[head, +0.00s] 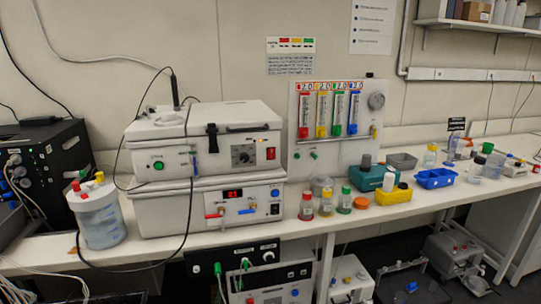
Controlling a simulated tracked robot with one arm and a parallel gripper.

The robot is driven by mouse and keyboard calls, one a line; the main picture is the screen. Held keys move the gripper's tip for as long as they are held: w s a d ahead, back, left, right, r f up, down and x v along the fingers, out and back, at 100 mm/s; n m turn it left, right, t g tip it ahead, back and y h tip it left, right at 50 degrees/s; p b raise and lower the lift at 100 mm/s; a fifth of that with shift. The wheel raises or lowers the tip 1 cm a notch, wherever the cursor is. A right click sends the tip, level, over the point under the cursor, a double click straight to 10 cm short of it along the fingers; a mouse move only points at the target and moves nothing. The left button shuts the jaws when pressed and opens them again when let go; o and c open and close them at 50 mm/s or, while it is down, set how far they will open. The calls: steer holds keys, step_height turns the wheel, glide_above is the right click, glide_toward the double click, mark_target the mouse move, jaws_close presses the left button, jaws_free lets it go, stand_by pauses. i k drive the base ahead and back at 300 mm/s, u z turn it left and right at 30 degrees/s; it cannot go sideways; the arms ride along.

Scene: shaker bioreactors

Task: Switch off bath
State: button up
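Two white boxed units stand stacked on the bench left of centre. The upper unit (225,136) has a lid that looks closed, a black latch, a round black dial (244,155), a red switch (271,153) and a green button (158,165). The lower unit (160,213) has a lit red display (233,194), red and blue tap handles, and a dark switch (275,209) at its right end. No label shows which unit is the bath. The switch positions are too small to tell. My gripper is not in view.
A white bench (325,222) runs across. A flowmeter panel (333,146) stands right of the units, with capped bottles before it. A clear vessel (98,213) stands left. A black cable (187,225) hangs across the units' left front. More equipment stands below the bench.

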mark_target(270, 152)
steer(key=z, duration=0.1)
steer(key=k, duration=0.9)
steer(key=u, duration=0.2)
steer(key=i, duration=0.9)
steer(key=z, duration=0.1)
steer(key=k, duration=0.6)
steer(key=z, duration=0.7)
steer(key=i, duration=1.55)
steer(key=z, duration=0.2)
